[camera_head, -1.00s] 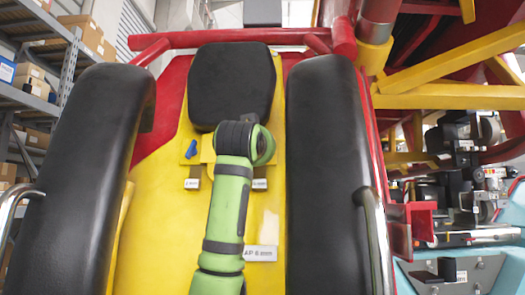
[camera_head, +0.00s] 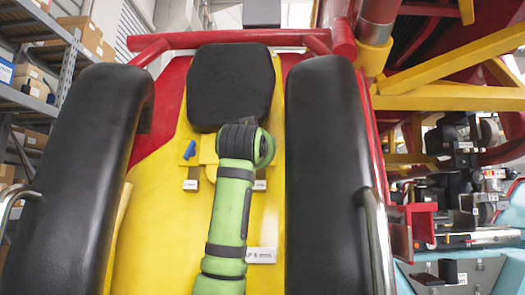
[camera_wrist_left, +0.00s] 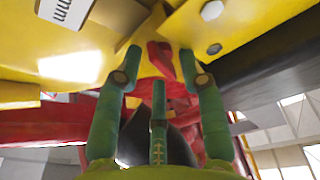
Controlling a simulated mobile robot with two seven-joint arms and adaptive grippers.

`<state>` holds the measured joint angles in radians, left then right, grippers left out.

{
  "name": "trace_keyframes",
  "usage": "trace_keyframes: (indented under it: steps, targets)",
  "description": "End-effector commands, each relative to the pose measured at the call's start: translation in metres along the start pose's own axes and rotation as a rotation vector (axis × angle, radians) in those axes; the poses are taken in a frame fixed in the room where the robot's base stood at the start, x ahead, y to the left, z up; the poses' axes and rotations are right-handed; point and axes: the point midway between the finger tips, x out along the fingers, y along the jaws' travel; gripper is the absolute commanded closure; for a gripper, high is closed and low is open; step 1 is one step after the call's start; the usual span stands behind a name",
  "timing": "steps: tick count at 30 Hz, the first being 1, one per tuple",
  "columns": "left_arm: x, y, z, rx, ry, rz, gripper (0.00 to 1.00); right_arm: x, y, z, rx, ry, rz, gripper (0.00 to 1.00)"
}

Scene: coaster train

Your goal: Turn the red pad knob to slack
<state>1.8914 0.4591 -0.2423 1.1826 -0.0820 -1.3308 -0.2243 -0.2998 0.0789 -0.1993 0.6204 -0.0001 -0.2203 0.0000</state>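The red knob (camera_wrist_left: 162,62) shows in the left wrist view as a small red piece beside a yellow plate. My left gripper (camera_wrist_left: 160,70) has green fingers spread apart, with the red knob between and just beyond the tips. I cannot tell whether a finger touches it. In the head view my green left arm reaches up the yellow seat back (camera_head: 160,220). It hides its own gripper and the red knob. A blue knob (camera_head: 190,150) sits left of the arm, above a small label. My right gripper is in neither view.
Black padded restraints flank the arm on the left (camera_head: 75,170) and right (camera_head: 325,160). A black headrest (camera_head: 231,85) stands above it. A white label (camera_head: 262,255) is partly covered by the arm. Red and yellow steelwork fills the right side.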

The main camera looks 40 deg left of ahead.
Motion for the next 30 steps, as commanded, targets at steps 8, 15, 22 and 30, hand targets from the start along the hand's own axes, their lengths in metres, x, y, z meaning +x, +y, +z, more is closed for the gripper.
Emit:
trace_keyframes:
  steps: [8, 15, 22, 30]
  targets:
    - [-0.012, 0.001, 0.000, 0.001, 0.001, 0.000, 0.60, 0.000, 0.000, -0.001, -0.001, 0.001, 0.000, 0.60]
    - [-0.055, 0.000, 0.000, 0.000, 0.004, -0.001, 0.60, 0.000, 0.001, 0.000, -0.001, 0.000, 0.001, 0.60]
    - [-0.098, 0.000, 0.000, -0.001, 0.003, 0.000, 0.60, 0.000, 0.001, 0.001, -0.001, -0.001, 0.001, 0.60]
    - [-0.118, 0.000, 0.001, 0.000, -0.001, 0.001, 0.60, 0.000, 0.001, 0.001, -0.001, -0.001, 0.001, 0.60]
